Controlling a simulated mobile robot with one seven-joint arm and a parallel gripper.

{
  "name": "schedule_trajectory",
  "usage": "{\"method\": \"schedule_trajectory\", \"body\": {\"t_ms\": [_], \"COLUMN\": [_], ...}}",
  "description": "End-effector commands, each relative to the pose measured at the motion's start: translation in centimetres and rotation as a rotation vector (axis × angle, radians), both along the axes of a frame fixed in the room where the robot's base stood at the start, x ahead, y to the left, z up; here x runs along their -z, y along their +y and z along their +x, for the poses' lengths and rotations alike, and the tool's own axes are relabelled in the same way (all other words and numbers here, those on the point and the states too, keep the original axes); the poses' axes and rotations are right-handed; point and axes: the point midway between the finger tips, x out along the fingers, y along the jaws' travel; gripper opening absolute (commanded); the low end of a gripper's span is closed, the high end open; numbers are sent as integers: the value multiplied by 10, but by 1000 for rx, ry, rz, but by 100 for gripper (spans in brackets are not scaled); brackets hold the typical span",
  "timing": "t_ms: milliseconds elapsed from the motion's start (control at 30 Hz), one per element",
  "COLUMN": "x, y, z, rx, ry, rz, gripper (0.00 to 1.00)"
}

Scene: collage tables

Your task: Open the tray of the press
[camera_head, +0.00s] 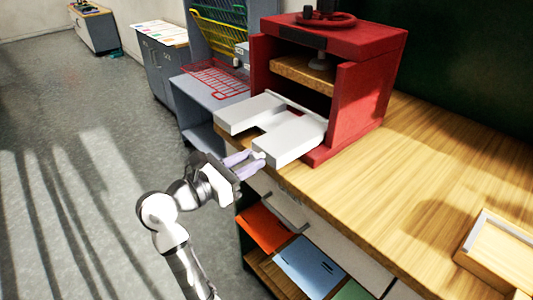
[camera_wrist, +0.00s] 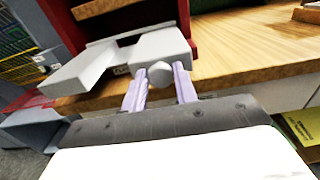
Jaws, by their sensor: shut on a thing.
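The red press (camera_head: 345,75) stands on the wooden table, with its wheel on top. Its light grey tray (camera_head: 290,137) sticks out of the front opening past the table's edge. The tray has a cut-out in its front side. My gripper (camera_head: 257,160) is at the tray's front right part, its purple fingers around a small pale knob (camera_wrist: 160,73). In the wrist view my gripper (camera_wrist: 160,80) has one finger on each side of the knob and is shut on it. The tray (camera_wrist: 150,47) lies just behind the knob there.
The wooden table top (camera_head: 430,150) is clear to the right of the press. A wooden frame (camera_head: 500,250) lies at its right end. A drawer handle (camera_head: 285,213) and shelves with coloured folders (camera_head: 310,265) are below my gripper. A grey rack with a red grid (camera_head: 215,80) stands to the left.

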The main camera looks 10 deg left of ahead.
Motion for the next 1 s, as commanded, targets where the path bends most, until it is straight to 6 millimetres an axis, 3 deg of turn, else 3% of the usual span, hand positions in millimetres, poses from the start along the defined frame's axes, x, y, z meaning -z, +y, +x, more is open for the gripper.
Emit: {"method": "schedule_trajectory", "body": {"t_ms": [200, 600, 633, 700, 800, 1000], "x": [0, 0, 0, 0, 0, 0], "y": [11, 12, 12, 12, 12, 12], "z": [-15, -16, -16, -16, -16, -16], "rx": [0, 0, 0, 0, 0, 0], "ry": [-1, 1, 1, 1, 1, 1], "rz": [1, -1, -1, -1, -1, -1], "gripper": [0, 0, 31, 40, 50, 50]}}
